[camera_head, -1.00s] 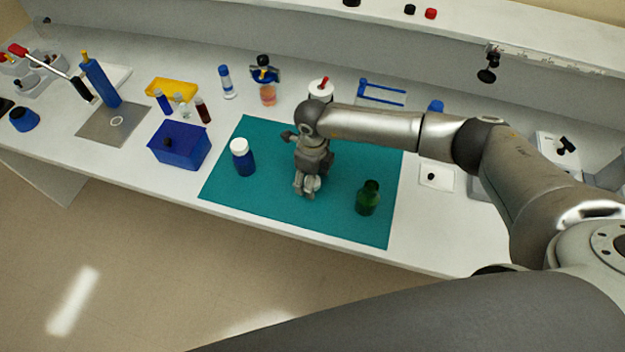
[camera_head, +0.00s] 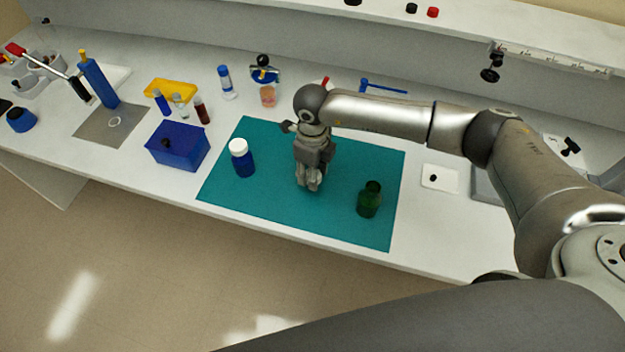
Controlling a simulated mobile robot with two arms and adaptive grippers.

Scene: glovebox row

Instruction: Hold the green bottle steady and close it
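The green bottle (camera_head: 368,202) stands upright on the right part of the teal mat (camera_head: 270,215). No cap shows on its neck. A small black piece, perhaps its cap, lies on a white tray (camera_head: 447,187) right of the mat. My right gripper (camera_head: 311,187) points down over the middle of the mat, left of the green bottle and apart from it. Its fingers look close together, but their gap is too small to judge. Nothing clearly shows between them. My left gripper is not in view.
A blue bottle with a white cap (camera_head: 242,160) stands on the mat's left part. A blue box (camera_head: 178,146), small vials (camera_head: 202,110) and a yellow tray (camera_head: 171,88) stand further left. The mat's front part is clear. A raised ledge (camera_head: 470,25) runs along the back.

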